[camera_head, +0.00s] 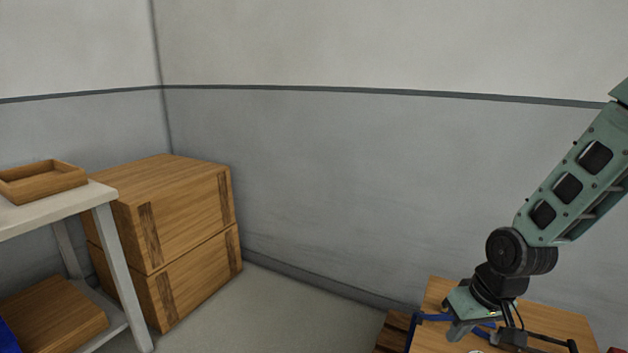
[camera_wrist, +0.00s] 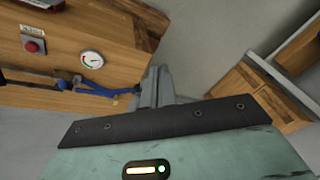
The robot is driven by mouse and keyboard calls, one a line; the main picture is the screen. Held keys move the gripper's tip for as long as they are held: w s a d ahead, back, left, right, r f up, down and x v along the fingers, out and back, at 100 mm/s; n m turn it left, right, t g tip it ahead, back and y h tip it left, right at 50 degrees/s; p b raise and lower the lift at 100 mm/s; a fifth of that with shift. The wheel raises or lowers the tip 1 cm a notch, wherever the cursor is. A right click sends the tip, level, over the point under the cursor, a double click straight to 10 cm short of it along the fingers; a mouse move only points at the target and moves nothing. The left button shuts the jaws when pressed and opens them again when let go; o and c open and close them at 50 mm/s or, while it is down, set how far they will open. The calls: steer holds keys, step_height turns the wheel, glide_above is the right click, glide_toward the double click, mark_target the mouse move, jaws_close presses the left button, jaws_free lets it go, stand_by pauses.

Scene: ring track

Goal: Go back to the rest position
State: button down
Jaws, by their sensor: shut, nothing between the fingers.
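My gripper (camera_head: 457,334) is at the lower right of the head view, at the end of my green and black arm, over or beside a wooden stand (camera_head: 568,318). In the wrist view my gripper's grey fingers (camera_wrist: 156,84) are together, with nothing between them. They point past the edge of the wooden stand (camera_wrist: 120,45). A blue handle (camera_wrist: 92,88) on a dark pipe is just left of the fingers. From these views I cannot tell whether the fingers touch anything. My gripper partly hides the stand and the blue part (camera_head: 432,317) in the head view.
The stand carries a round gauge (camera_wrist: 91,58) and a red button (camera_wrist: 32,46). Two stacked wooden crates (camera_head: 190,215) stand in the corner. A pale shelf table (camera_head: 100,192) with a wooden tray (camera_head: 42,182) is at the left. Floor (camera_head: 270,310) between is clear.

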steer(key=s+a+r+n+g+h, duration=0.1)
steer(key=s+a+r+n, duration=0.1)
steer(key=s+a+r, duration=0.4)
steer(key=s+a+r+n, duration=0.2)
steer(key=s+a, duration=0.2)
steer(key=s, duration=0.4)
steer(key=s+a+r+n+g+h, duration=0.1)
steer(key=s+a+r+n, duration=0.1)
steer(key=s+a+r, duration=0.4)
step_height(320, 180, up, 12)
steer(key=p, duration=1.4)
steer(key=shift+s+d, duration=0.25)
steer(key=shift+d, duration=0.2)
